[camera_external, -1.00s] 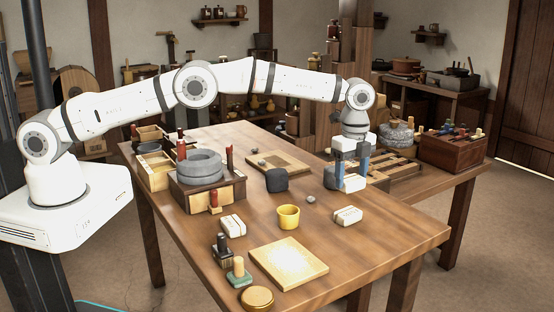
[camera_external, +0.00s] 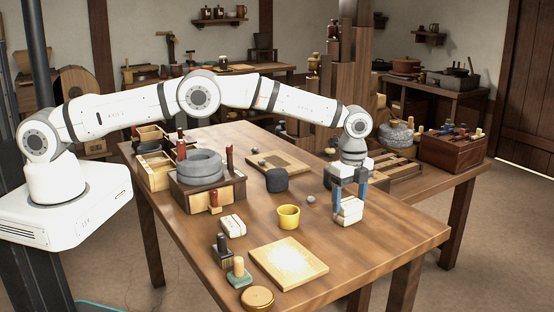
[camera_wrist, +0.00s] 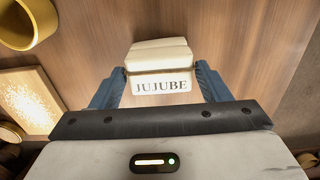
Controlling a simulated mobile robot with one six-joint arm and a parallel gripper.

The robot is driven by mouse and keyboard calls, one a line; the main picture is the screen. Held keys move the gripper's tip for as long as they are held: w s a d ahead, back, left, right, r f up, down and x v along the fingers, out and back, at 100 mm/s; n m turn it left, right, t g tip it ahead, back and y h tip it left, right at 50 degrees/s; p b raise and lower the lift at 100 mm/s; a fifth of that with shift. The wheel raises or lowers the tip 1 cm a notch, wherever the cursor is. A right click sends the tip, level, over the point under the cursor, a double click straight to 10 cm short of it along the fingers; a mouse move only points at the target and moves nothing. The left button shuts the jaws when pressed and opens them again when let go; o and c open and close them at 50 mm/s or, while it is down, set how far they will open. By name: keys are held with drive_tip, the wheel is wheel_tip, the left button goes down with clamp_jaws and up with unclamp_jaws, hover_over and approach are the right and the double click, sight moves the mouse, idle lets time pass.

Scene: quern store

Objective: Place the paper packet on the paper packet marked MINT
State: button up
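My gripper (camera_external: 350,203) points down over the right part of the wooden table, with its blue fingers on either side of a cream paper packet (camera_external: 350,206). In the wrist view this packet (camera_wrist: 160,58) reads JUJUBE and sits between the fingertips (camera_wrist: 160,72). A second pale packet (camera_external: 346,219) lies on the table directly below the held one. The two look touching or nearly so, and its lettering is not readable here. Another pale packet (camera_external: 232,226) lies further left, its mark also unreadable.
A yellow cup (camera_external: 288,217) stands left of the gripper, with a small grey stone (camera_external: 311,199) nearby. A dark grey block (camera_external: 277,180) and a stone quern (camera_external: 200,168) are further back. A pale board (camera_external: 288,263) lies in front. The table's right front corner is clear.

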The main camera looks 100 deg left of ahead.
sight(349, 201)
drive_tip(key=shift+o, duration=1.3)
drive_tip(key=shift+r, duration=0.1)
wheel_tip(349, 201, up, 12)
drive_tip(key=r, duration=0.1)
drive_tip(key=s+d+r+n+t, duration=0.1)
drive_tip(key=s+d+r+n, duration=0.3)
drive_tip(key=s+d+r, duration=1.15)
drive_tip(key=s+d+f+n, duration=0.1)
drive_tip(key=s+d, duration=0.1)
drive_tip(key=s, duration=0.8)
drive_tip(key=s+d+f+n+t, duration=0.1)
drive_tip(key=s+d+n, duration=0.1)
drive_tip(key=s, duration=0.9)
drive_tip(key=s+d+f+n, duration=0.2)
drive_tip(key=s+d, duration=0.1)
drive_tip(key=s, duration=0.8)
drive_tip(key=shift+s+d+t, duration=0.2)
drive_tip(key=shift+d+t, duration=0.1)
drive_tip(key=shift+t, duration=0.1)
